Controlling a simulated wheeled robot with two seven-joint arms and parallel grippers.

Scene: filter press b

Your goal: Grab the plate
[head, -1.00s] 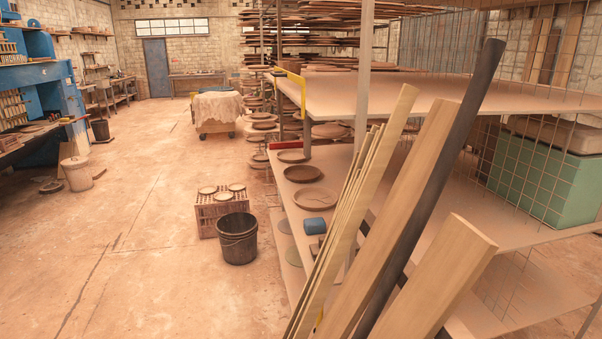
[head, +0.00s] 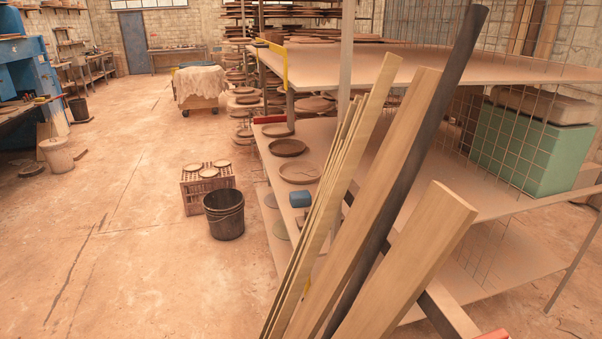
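Several plates are in the head view, and I cannot tell which one the task means. On the middle shelf, a brown plate (head: 299,173) lies nearest, a darker plate (head: 287,147) lies behind it, and another plate (head: 277,130) lies farther back. Small plates (head: 208,172) also rest on a brick-like crate on the floor. Neither of my grippers is in view.
A shelving rack (head: 420,66) fills the right side. Long wooden boards (head: 395,190) and a dark pole (head: 425,130) lean across its front. A black bucket (head: 223,214) stands beside the crate (head: 196,194). The floor (head: 110,260) at left is mostly clear.

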